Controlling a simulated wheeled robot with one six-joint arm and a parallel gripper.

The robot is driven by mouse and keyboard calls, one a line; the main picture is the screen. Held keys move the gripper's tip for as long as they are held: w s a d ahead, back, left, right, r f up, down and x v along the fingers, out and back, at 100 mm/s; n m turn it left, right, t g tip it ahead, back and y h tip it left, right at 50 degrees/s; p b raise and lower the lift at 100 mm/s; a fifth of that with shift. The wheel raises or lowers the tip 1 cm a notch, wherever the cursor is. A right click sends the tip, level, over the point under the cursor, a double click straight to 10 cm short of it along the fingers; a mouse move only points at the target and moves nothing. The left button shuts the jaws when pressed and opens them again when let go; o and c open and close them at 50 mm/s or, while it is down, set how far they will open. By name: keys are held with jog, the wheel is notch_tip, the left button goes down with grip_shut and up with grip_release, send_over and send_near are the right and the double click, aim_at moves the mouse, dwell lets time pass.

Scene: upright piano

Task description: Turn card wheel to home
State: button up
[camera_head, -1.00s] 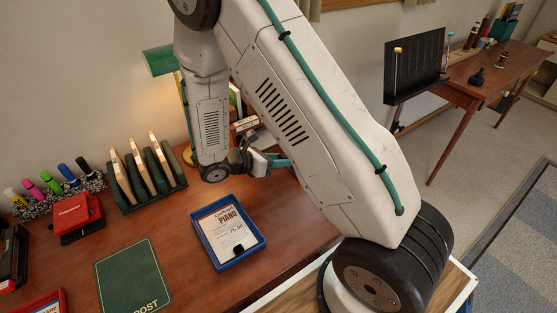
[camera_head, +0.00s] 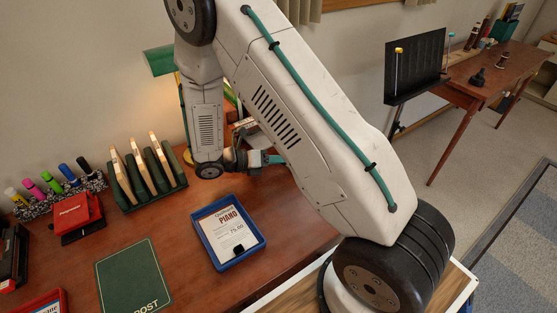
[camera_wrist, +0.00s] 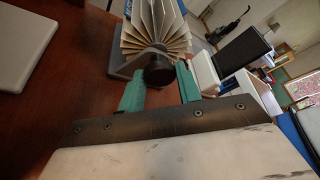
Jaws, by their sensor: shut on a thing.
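The card wheel (camera_wrist: 155,28) is a fan of cream cards on a grey stand, at the top of the wrist view. A dark round knob (camera_wrist: 159,72) is on its near side. My gripper (camera_wrist: 160,84) has its two green fingers on either side of the knob and is shut on it. In the head view my gripper (camera_head: 272,160) is at the back of the desk, partly hidden by my arm. My arm hides most of the card wheel there.
A blue tray (camera_head: 257,243) with a piano card lies on the desk (camera_head: 185,230). A lamp (camera_head: 158,61) is behind my arm.

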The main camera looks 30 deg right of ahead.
dwell(0.3)
jog(key=o, duration=1)
jog(key=shift+c, duration=0.2)
jog(key=v, duration=0.8)
